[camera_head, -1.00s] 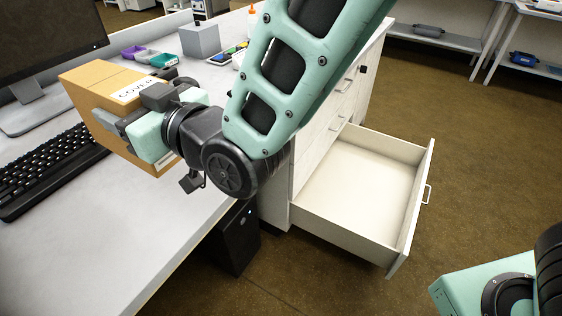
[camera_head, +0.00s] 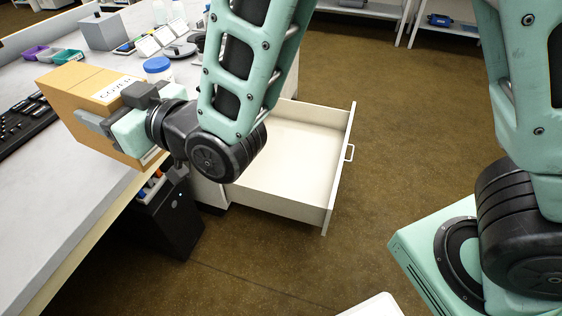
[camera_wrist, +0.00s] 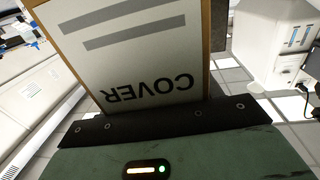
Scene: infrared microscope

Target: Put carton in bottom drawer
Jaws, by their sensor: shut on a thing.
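The carton (camera_head: 75,78) is a tan box with a white label reading COVER. My gripper (camera_head: 98,128) is shut on it and holds it over the desk, near the desk's front edge. In the wrist view the label side of the carton (camera_wrist: 135,50) fills the upper middle, beyond the dark edge of my gripper (camera_wrist: 160,120). The bottom drawer (camera_head: 342,165) is pulled out and looks empty where it shows. It lies to the right of the carton and lower down. My arm hides part of the drawer's left end and the cabinet.
The desk (camera_head: 60,215) bears a keyboard (camera_head: 25,125), a grey box (camera_head: 108,32), coloured trays (camera_head: 52,55) and a blue-lidded jar (camera_head: 157,66). Floor (camera_head: 420,110) right of the drawer is clear.

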